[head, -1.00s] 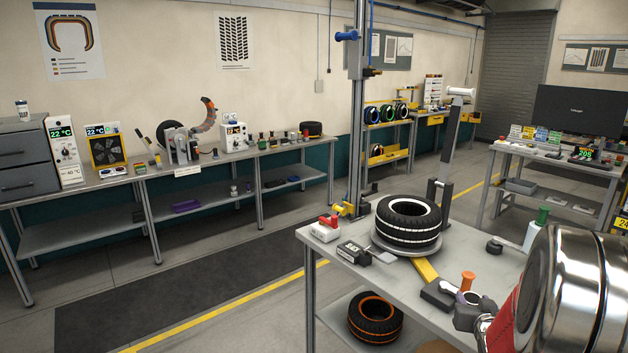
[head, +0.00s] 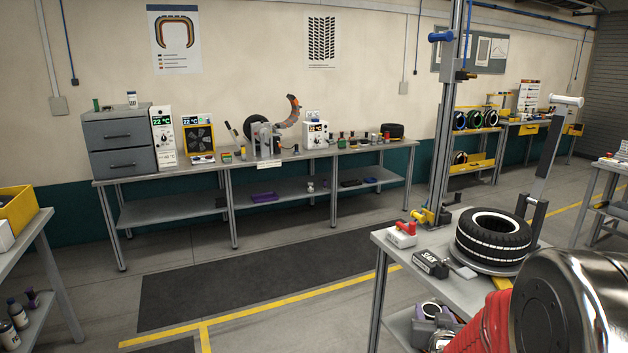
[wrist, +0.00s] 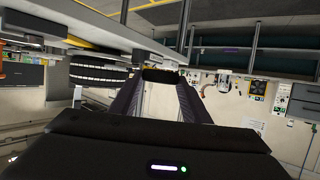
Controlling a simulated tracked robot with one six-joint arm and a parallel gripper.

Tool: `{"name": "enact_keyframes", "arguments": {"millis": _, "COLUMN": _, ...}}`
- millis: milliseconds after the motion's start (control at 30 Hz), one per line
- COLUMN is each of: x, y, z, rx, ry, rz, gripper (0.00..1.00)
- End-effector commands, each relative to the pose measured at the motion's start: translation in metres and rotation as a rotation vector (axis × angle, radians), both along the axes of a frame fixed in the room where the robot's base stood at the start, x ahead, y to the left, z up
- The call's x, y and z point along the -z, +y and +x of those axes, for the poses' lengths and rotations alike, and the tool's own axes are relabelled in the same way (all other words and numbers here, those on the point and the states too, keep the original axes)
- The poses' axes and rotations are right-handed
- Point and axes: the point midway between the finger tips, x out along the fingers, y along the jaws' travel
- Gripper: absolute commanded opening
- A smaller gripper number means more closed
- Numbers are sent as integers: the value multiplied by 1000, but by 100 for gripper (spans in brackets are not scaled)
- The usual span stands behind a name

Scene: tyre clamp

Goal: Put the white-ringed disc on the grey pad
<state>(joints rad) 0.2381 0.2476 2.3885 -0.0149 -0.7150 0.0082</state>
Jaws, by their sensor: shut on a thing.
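My gripper (wrist: 160,88) is shut on a small dark thing (wrist: 160,75), seen edge-on between its two fingertips in the wrist view. No white ring shows on it from this side, so I cannot tell for sure that it is the disc. I cannot pick out the grey pad with certainty.
A white-striped tyre (head: 493,236) lies on a round plate on the near table (head: 385,240), with a dark box (head: 430,264) and a post beside it. The long workbench (head: 190,176) stands along the wall. A yellow bin (head: 18,208) is at left. The middle floor is clear.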

Motion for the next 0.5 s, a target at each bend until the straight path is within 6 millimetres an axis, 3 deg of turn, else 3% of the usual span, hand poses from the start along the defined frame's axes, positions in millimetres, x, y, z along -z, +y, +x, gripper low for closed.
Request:
{"name": "enact_keyframes", "arguments": {"millis": 33, "x": 0, "y": 18, "z": 3, "rx": -28, "ry": -1, "rz": 0, "gripper": 21}}
{"name": "enact_keyframes", "arguments": {"millis": 300, "x": -1, "y": 103, "z": 12, "rx": -166, "ry": -1, "rz": -1, "gripper": 21}}
{"name": "enact_keyframes", "arguments": {"millis": 500, "x": -2, "y": 136, "z": 13, "rx": -222, "ry": -1, "rz": -1, "gripper": 21}}
